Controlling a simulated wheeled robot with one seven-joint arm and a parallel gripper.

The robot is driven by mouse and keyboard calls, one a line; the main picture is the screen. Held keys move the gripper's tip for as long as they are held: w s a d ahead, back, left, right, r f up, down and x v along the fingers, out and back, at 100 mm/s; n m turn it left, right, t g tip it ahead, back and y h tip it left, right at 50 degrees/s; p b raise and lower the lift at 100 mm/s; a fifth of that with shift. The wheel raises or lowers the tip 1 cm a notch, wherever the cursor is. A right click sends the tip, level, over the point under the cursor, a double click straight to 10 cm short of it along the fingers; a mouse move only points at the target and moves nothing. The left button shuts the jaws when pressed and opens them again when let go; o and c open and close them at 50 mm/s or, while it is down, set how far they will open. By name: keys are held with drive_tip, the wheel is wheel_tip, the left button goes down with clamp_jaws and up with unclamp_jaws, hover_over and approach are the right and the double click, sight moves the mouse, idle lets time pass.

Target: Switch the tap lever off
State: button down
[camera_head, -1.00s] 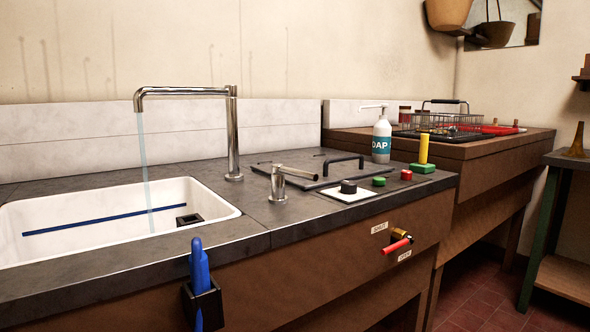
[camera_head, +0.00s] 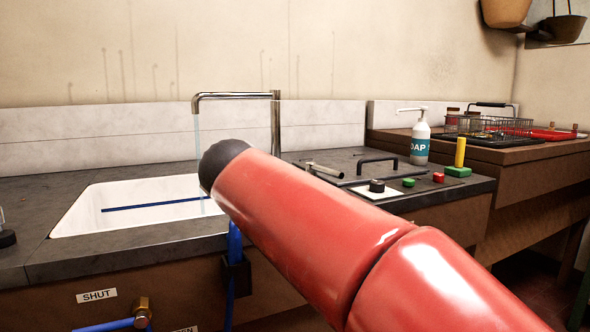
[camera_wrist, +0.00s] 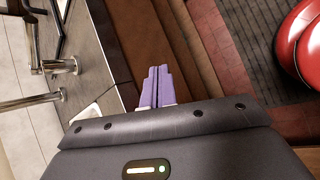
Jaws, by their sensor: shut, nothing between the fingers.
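The chrome tap (camera_head: 276,125) stands behind the sink, and a thin water stream (camera_head: 198,135) falls from its spout. The short chrome tap lever (camera_head: 325,170) is on the counter right of the tap, its arm pointing right; its post is mostly hidden behind my red arm. In the wrist view, the lever (camera_wrist: 34,45) appears at upper left, with the tap column below it. My gripper (camera_wrist: 155,72) shows there with its purple fingers together, empty, in front of the brown cabinet and apart from the lever. The head view does not show the gripper.
The white sink (camera_head: 75,215) is left of my arm. A black knob (camera_head: 377,186), green and red buttons and a soap bottle (camera_head: 420,142) stand to the right.

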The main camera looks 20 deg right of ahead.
sight(330, 172)
drive_tip(key=w+a+r+n+h, duration=0.2)
drive_tip(key=w+r+n+h, duration=0.1)
drive_tip(key=r, duration=0.3)
drive_tip(key=w+a+r+n+g+h, duration=0.1)
drive_tip(key=w+a+r+n+h, duration=0.1)
drive_tip(key=w+r, duration=0.3)
wheel_tip(330, 172, up, 3)
drive_tip(key=shift+w+a+f+n+h, duration=0.25)
drive_tip(key=shift+w+n+h, duration=0.1)
drive_tip(key=shift+n+h, duration=0.35)
drive_tip(key=shift+d, duration=0.1)
drive_tip(key=b+x, duration=0.1)
drive_tip(key=x, duration=0.6)
drive_tip(key=b+x, duration=0.2)
drive_tip(key=x, duration=0.5)
drive_tip(key=shift+s, duration=0.25)
